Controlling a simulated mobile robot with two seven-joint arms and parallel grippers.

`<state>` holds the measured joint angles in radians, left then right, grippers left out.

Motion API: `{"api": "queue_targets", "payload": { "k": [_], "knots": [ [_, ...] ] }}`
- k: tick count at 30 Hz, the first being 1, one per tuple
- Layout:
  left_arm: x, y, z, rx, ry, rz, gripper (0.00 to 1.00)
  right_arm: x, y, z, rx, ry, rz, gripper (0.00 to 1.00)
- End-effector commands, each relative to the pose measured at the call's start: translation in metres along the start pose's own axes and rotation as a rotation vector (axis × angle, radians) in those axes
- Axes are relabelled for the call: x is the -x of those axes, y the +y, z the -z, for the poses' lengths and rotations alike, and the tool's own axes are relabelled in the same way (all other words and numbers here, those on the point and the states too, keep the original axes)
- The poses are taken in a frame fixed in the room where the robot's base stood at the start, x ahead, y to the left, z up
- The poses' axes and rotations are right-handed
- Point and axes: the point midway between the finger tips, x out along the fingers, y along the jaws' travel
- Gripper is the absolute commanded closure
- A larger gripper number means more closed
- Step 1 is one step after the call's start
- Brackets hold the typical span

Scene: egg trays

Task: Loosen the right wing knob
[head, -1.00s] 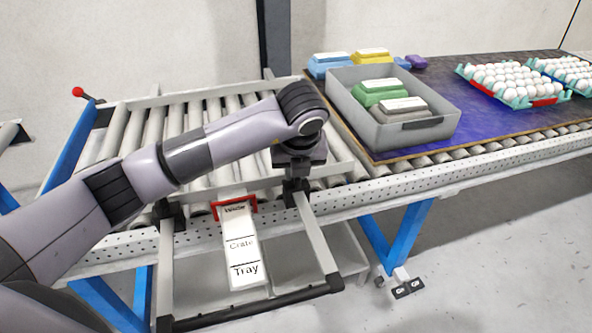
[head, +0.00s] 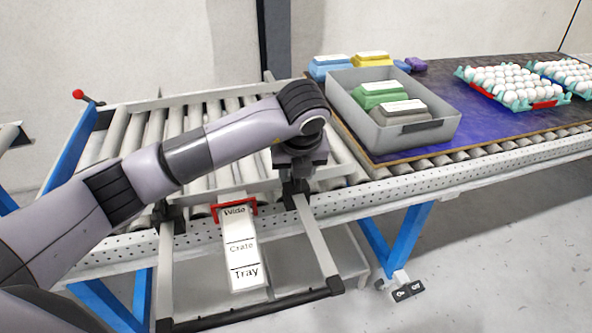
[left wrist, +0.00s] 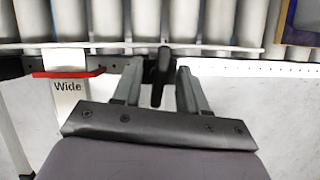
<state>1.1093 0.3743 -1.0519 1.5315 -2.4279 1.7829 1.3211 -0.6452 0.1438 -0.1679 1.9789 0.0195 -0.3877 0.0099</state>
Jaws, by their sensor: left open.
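The right wing knob (left wrist: 163,72) is a dark upright piece at the conveyor's front rail, in the middle of the left wrist view. In the head view its black clamp (head: 296,189) shows below my wrist, partly covered. My left gripper (left wrist: 158,80) is open, with one finger on each side of the knob. I cannot tell whether the fingers touch it. In the head view my left gripper (head: 299,172) points down over the clamp. The left clamp (head: 168,214) sits farther left on the same rail. My right gripper is out of view.
A white label board (head: 240,244) with a red bracket (head: 234,209) hangs left of the clamp. A guide frame with a black front bar (head: 260,308) juts forward. A grey crate (head: 350,125) with egg cartons and several egg trays (head: 512,98) stand at the right.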

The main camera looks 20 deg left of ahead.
Motion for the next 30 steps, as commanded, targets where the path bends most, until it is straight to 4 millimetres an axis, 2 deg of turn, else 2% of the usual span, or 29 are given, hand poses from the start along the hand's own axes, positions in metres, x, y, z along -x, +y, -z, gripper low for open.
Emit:
{"api": "queue_targets", "payload": {
  "k": [6,12,27,30],
  "knots": [
    [0.037,-0.001,-0.001,0.0,-0.004,0.004,0.58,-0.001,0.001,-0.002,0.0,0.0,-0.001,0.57],
    [0.06,0.0,0.0,-0.001,-0.002,0.002,0.58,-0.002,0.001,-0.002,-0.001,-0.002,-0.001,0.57],
    [0.065,0.0,0.0,0.0,0.0,0.001,0.58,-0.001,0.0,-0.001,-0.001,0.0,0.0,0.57],
    [0.073,0.0,-0.004,0.0,-0.001,0.001,0.58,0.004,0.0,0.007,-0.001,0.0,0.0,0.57]
  ]
}}
